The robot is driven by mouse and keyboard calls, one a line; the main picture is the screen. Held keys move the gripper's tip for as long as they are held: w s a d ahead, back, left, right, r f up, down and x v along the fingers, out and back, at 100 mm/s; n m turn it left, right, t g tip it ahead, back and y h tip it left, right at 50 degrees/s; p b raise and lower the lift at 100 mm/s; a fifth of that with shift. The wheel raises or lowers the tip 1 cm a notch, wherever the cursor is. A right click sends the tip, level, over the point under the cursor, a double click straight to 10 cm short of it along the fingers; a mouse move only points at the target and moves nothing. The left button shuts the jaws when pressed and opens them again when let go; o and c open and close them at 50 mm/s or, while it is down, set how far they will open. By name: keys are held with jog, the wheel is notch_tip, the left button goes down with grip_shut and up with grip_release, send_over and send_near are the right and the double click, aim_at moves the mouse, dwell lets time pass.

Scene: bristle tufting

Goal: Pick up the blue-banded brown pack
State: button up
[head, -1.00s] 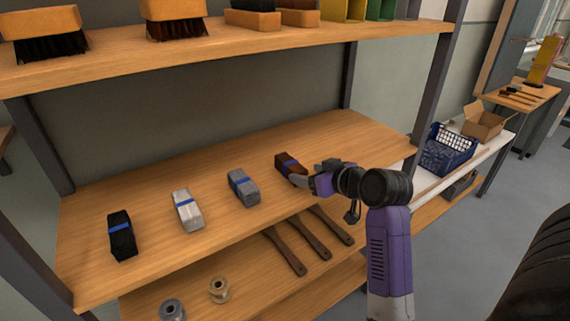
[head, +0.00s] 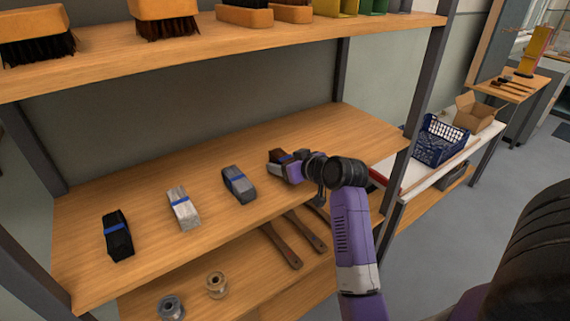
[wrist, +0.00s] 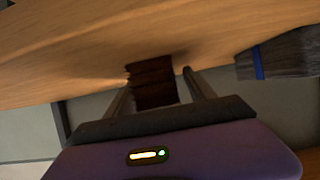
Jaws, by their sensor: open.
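The blue-banded brown pack (head: 276,156) lies on the middle wooden shelf at the right end of a row of packs, partly hidden by my gripper (head: 276,164) in the head view. In the wrist view the brown pack (wrist: 152,82) is between the two fingers of my gripper (wrist: 158,80). The fingers are open, one on each side of it. Its blue band is not visible in the wrist view. I cannot tell whether either finger touches the pack.
A grey pack (head: 238,185), a white pack (head: 183,208) and a black pack (head: 117,235) lie to the left, each blue-banded. The grey pack also shows in the wrist view (wrist: 285,55). An upper shelf (head: 220,45) with brushes overhangs. Brown handles (head: 282,246) lie on the shelf below.

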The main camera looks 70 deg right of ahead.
grip_shut()
jog(key=shift+r, duration=0.1)
